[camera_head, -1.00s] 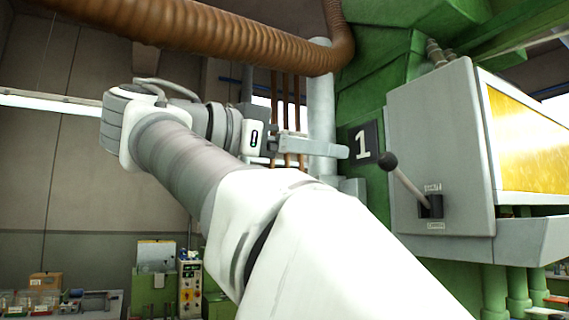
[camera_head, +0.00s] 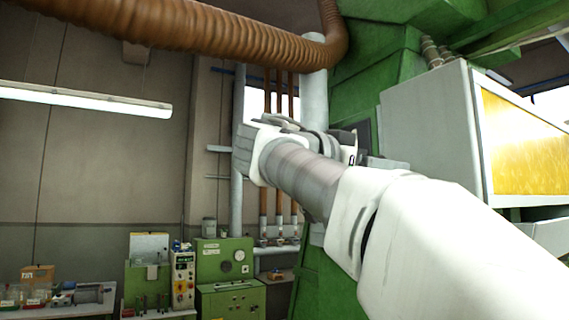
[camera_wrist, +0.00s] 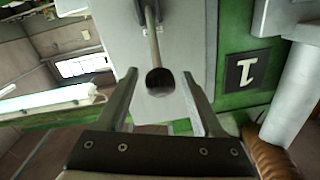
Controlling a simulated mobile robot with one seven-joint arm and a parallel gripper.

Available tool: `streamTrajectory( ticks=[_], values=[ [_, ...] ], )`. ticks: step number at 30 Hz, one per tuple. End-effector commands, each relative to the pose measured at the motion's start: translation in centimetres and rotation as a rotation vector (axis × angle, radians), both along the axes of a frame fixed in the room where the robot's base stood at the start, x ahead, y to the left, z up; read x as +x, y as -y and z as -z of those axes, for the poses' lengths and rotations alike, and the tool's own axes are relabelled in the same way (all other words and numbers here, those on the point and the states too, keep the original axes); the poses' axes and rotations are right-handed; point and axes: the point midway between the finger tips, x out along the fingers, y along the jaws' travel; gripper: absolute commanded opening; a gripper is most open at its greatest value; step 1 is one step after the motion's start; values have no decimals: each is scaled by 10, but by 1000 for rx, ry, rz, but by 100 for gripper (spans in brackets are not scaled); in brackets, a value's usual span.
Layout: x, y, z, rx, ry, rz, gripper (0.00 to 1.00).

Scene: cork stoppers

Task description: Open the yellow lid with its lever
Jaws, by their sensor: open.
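The yellow lid (camera_head: 525,140) is on the front of a grey machine housing (camera_head: 428,128) at the right of the head view. It looks shut there. The lever (camera_wrist: 153,42) with its dark round knob (camera_wrist: 160,82) shows in the wrist view, pointing toward my gripper. In the head view my arm hides the lever. My gripper (camera_wrist: 159,74) is open, with one finger on each side of the knob and gaps visible on both sides. In the head view part of my gripper (camera_head: 388,163) shows against the housing.
A black plate with a 1 (camera_wrist: 245,72) is on the green machine body beside the lever. A pale vertical pipe (camera_head: 314,85) and a brown ribbed hose (camera_head: 180,25) are close to the arm. A green cabinet (camera_head: 225,262) and a workbench (camera_head: 60,305) stand at lower left.

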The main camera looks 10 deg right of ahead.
Motion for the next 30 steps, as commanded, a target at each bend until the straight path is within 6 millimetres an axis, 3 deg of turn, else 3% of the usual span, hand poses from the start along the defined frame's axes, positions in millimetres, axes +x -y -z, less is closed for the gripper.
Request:
streamTrajectory(
  ticks=[5,16,30],
  values=[
    [0,0,0,0,0,0,68],
    [0,0,0,0,0,0,2],
    [0,0,0,0,0,0,0]
  ],
)
